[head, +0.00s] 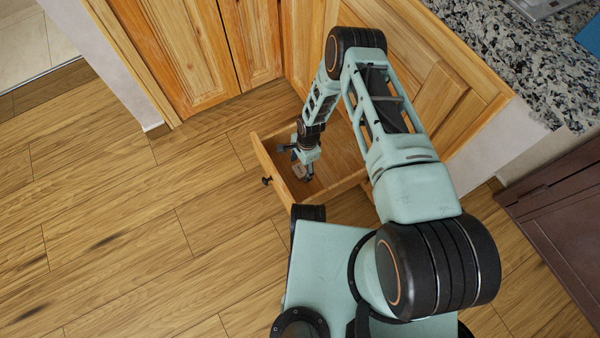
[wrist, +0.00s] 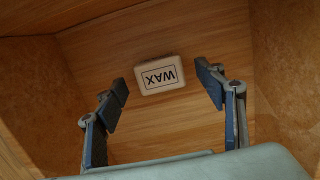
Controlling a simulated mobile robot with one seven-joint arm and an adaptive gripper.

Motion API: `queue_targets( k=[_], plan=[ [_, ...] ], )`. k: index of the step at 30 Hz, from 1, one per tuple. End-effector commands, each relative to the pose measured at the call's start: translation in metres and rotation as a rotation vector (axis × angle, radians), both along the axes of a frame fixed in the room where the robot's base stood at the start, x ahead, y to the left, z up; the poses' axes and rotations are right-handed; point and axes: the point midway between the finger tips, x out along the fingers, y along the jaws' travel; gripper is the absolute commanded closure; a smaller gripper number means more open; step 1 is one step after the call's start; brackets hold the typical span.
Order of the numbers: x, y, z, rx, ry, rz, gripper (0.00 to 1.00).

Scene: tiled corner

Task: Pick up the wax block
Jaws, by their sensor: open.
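The wax block (wrist: 159,74) is a small pale block with a dark-framed label reading WAX, upside down in the wrist view. It lies on the wooden floor of an open drawer (head: 275,172). My gripper (wrist: 166,88) is open, with its fingers apart on the left and right of the block. The block shows between and slightly beyond the fingertips, and no finger visibly touches it. In the head view my gripper (head: 302,172) reaches down into the drawer, and the block is hard to make out there.
The drawer walls (wrist: 38,88) stand close around the gripper. Wooden cabinet doors (head: 190,50) are behind the drawer, and a speckled stone counter (head: 500,60) is at the upper right. The wood floor (head: 120,220) to the left is clear.

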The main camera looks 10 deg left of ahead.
Motion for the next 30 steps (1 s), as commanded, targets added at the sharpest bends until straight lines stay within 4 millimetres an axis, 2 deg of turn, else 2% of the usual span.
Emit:
queue_targets(
  k=[2, 9, 21, 27, 30],
  plan=[
    [-0.0006, 0.0006, -0.0104, 0.0, 0.0, 0.0, 0.36],
    [-0.0004, 0.0008, -0.0098, 0.0, 0.0, 0.0, 0.37],
    [-0.0007, 0.0007, -0.0097, 0.0, 0.0, 0.0, 0.81],
    [-0.0005, 0.0007, -0.0092, 0.0, 0.0, 0.0, 0.82],
    [-0.0002, 0.001, -0.0027, 0.0, 0.0, 0.0, 0.82]
  ],
)
